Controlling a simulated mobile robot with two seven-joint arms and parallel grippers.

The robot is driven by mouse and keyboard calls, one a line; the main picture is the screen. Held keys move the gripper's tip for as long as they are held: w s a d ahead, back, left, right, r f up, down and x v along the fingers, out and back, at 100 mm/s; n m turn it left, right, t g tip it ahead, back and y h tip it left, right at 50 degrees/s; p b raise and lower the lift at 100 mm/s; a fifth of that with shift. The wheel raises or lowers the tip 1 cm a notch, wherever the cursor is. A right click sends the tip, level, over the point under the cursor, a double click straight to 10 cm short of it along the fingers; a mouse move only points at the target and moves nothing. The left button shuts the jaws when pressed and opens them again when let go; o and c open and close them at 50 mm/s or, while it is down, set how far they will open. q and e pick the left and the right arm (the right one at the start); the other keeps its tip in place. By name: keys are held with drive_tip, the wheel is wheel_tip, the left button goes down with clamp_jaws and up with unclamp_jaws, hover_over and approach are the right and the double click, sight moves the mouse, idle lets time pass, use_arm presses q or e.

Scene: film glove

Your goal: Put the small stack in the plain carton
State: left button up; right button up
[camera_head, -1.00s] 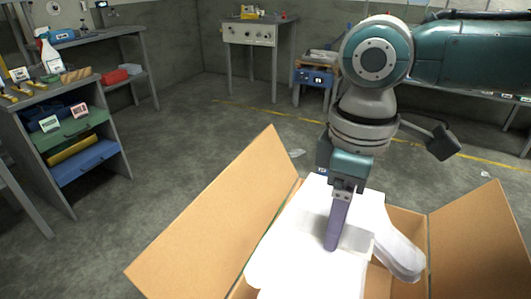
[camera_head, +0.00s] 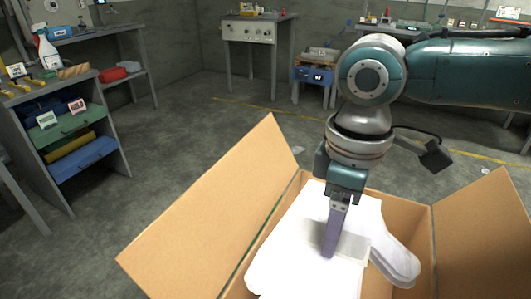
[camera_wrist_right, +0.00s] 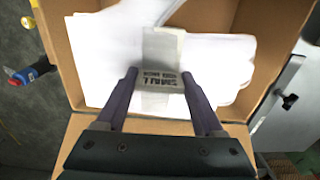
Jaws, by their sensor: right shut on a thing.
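The small stack (camera_head: 300,262) is a pile of white, thin, glove-shaped sheets with a grey paper band (camera_wrist_right: 163,48) around it; the band reads "SMALL" upside down in the right wrist view. My right gripper (camera_head: 329,252) points down and is shut on the stack at the band, one finger on each side of it. The carton (camera_head: 215,215) is brown cardboard with open flaps. The stack is in the carton's opening, with a thumb-like lobe at the right. I cannot tell whether its underside touches the carton floor. My left gripper is not in view.
A shelf unit (camera_head: 85,150) with coloured drawers and a spray bottle (camera_head: 45,48) stands at the left. Benches and a blue-fronted stand (camera_head: 313,75) are at the back. The concrete floor (camera_head: 185,150) between them is clear.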

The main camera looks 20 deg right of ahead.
drive_tip(key=shift+f+b, duration=0.85)
drive_tip(key=shift+f, duration=0.6)
drive_tip(key=shift+f+b, duration=1.2)
drive_tip(key=shift+f, duration=0.65)
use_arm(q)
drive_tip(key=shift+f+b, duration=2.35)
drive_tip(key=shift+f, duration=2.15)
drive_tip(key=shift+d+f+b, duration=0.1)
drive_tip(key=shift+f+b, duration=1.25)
use_arm(e)
drive_tip(key=shift+f, duration=5.15)
use_arm(q)
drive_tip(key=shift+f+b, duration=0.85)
drive_tip(key=shift+b, duration=0.05)
use_arm(e)
drive_tip(key=shift+f, duration=1.15)
drive_tip(key=o, duration=1.4)
